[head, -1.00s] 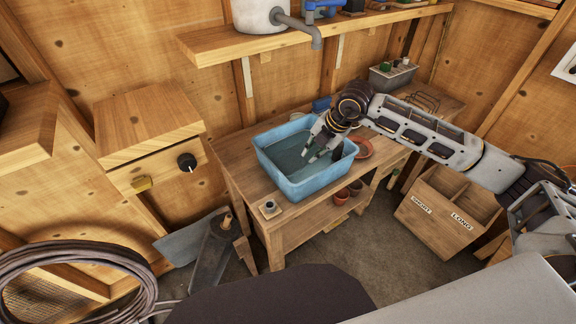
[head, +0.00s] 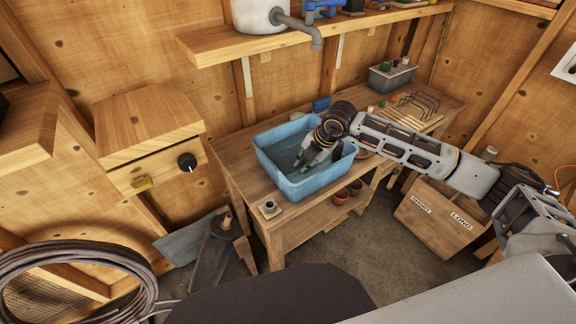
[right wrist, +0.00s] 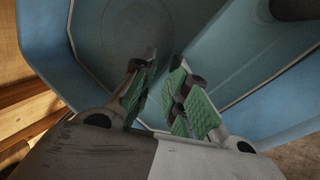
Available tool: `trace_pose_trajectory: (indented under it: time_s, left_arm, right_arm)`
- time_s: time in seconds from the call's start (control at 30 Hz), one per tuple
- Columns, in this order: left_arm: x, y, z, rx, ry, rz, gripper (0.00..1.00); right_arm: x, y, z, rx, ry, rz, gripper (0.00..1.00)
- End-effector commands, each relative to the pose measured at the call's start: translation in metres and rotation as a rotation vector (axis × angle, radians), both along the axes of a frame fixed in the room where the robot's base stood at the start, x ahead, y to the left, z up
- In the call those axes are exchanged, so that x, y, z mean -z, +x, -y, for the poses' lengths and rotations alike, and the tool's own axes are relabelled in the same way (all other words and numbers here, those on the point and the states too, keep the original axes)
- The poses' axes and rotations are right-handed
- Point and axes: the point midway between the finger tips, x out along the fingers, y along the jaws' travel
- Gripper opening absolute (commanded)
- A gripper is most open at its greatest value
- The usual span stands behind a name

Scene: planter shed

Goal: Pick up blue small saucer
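A blue tub (head: 318,183) with murky water stands on the wooden bench. My right gripper (head: 309,162) reaches down into it, near its right side. In the right wrist view its green-padded fingers (right wrist: 164,62) are apart with nothing visible between them. Beyond the fingertips, a faint round blue-grey outline (right wrist: 125,25) shows in the tub; it may be the blue small saucer, but I cannot tell for sure. In the head view no saucer can be made out in the tub. My left gripper is not in view.
Terracotta pots (head: 342,195) sit on the bench's lower shelf. A small blue block (head: 321,104) lies behind the tub, with a wire rack (head: 418,101) and a grey box (head: 392,76) to the right. A wall shelf (head: 310,32) hangs above the bench. A labelled wooden bin (head: 425,228) stands at right.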

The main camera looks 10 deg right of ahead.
Motion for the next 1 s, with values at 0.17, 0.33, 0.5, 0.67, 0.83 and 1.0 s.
trace_pose_trajectory:
  time_s: [0.17,0.33,0.5,0.67,0.83,1.0]
  left_arm:
    - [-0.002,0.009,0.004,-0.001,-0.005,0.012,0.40]
    - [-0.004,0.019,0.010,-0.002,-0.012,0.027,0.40]
    - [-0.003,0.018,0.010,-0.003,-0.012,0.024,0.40]
    - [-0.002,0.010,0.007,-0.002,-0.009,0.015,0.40]
    - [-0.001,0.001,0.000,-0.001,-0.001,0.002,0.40]
    - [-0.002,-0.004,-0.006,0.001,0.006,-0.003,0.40]
  right_arm:
    - [0.009,0.003,0.000,0.001,0.000,-0.002,0.15]
    - [0.025,0.010,-0.002,0.001,0.000,-0.004,0.15]
    - [0.041,0.016,-0.006,0.000,0.000,-0.001,0.15]
    - [0.048,0.018,-0.007,0.000,0.000,0.000,0.15]
    - [0.048,0.018,-0.007,0.000,0.000,0.000,0.15]
    - [0.048,0.018,-0.007,0.000,0.000,0.000,0.15]
